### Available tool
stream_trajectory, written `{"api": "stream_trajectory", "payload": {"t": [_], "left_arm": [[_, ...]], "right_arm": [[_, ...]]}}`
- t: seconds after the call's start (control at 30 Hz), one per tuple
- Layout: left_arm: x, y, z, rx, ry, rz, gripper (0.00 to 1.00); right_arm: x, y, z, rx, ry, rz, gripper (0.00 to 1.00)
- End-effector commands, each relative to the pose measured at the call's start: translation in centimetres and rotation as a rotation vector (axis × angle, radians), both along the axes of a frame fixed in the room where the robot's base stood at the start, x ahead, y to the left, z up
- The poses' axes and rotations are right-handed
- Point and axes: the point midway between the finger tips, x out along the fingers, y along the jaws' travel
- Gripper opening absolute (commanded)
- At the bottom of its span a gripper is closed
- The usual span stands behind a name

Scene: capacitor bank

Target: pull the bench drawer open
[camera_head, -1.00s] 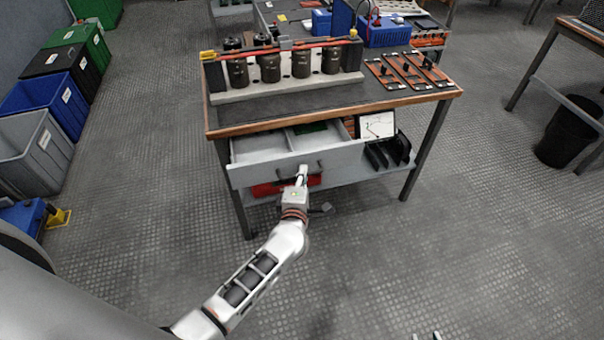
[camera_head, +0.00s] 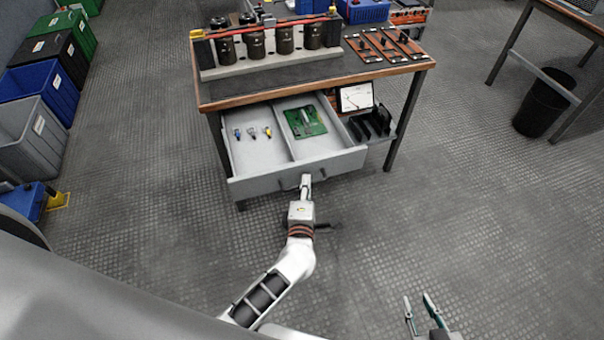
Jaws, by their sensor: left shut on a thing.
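The bench drawer (camera_head: 265,184) is a light grey tray standing well out from under the worktop of the bench (camera_head: 262,95). A divider splits it. The left compartment holds a few small coloured parts (camera_head: 252,133), and the right one holds a green circuit board (camera_head: 305,122). My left gripper (camera_head: 305,181) is at the drawer's front face, shut on the drawer handle (camera_head: 292,187), which it partly hides. My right gripper (camera_head: 422,308) is at the bottom right, above the floor, its fingers apart and empty.
On the bench stand several dark capacitors (camera_head: 284,40) and flat orange-framed parts (camera_head: 385,45). A panel meter (camera_head: 355,97) and black holders (camera_head: 371,123) sit right of the drawer. Crates (camera_head: 38,97) line the left side. A black bin (camera_head: 541,102) stands at right. Floor before the drawer is clear.

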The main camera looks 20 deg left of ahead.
Motion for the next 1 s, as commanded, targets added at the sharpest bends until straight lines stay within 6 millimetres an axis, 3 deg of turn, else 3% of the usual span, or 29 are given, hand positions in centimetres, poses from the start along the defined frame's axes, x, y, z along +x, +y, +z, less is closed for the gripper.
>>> {"api": "stream_trajectory", "payload": {"t": [0.53,0.6,1.0], "left_arm": [[-0.95,-0.45,-0.09,-0.001,0.001,0.003,0.0],[-0.95,-0.45,-0.09,-0.001,0.001,0.003,0.15],[-1.29,-0.64,0.02,-0.001,0.0,0.001,0.15]], "right_arm": [[-0.63,0.01,-0.29,0.001,0.012,0.0,0.26],[-0.56,-0.02,-0.19,0.0,0.01,0.0,0.26],[0.15,-0.16,0.28,-0.002,-0.004,0.001,0.26]]}}
